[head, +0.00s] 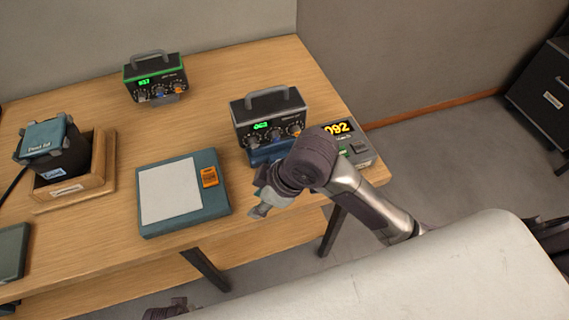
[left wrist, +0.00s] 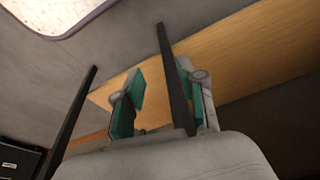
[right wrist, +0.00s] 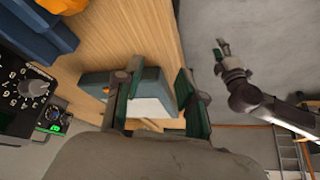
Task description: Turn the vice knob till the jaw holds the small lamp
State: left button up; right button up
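No vice jaw or small lamp can be made out for certain. A black box (head: 282,110) with a grey handle, green display and several knobs stands at the table's right side. A blue part (head: 267,154) sits at its front, partly behind my right gripper. One knob (right wrist: 36,89) shows large in the right wrist view. My right gripper (head: 262,204) hangs near the table's front edge, left of my forearm; its fingers (right wrist: 158,98) are apart with nothing between them. My left gripper (head: 166,309) is at the bottom edge; its fingers (left wrist: 158,105) are apart and empty, below table height.
A flat teal case with a pale top (head: 222,207) and orange piece (head: 209,177) lies mid-table. A green-trimmed box (head: 166,77) stands at the back. A wooden stand (head: 104,170) holds a dark block at left. A yellow display (head: 340,127) is at the right edge.

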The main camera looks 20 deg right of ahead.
jog(key=w+d+r+n+g+h, duration=0.3)
jog(key=w+d+r+n+h, duration=0.25)
jog(key=w+d+r, duration=0.35)
jog(key=shift+n+y, duration=0.35)
jog(key=shift+n, duration=0.1)
jog(key=f, duration=0.4)
jog(key=f+p, duration=0.1)
jog(key=f, duration=0.3)
jog(key=s+a+f, duration=0.1)
jog(key=f, duration=0.3)
jog(key=shift+s, duration=0.1)
pick_arm(q)
jog(key=s+a+f+g, duration=0.1)
jog(key=s+a+f, duration=0.2)
jog(key=s+f, duration=1.4)
jog(key=shift+s+f, duration=0.3)
jog(key=shift+s, duration=0.1)
pick_arm(e)
jog(key=shift+r, duration=0.1)
grip_shut()
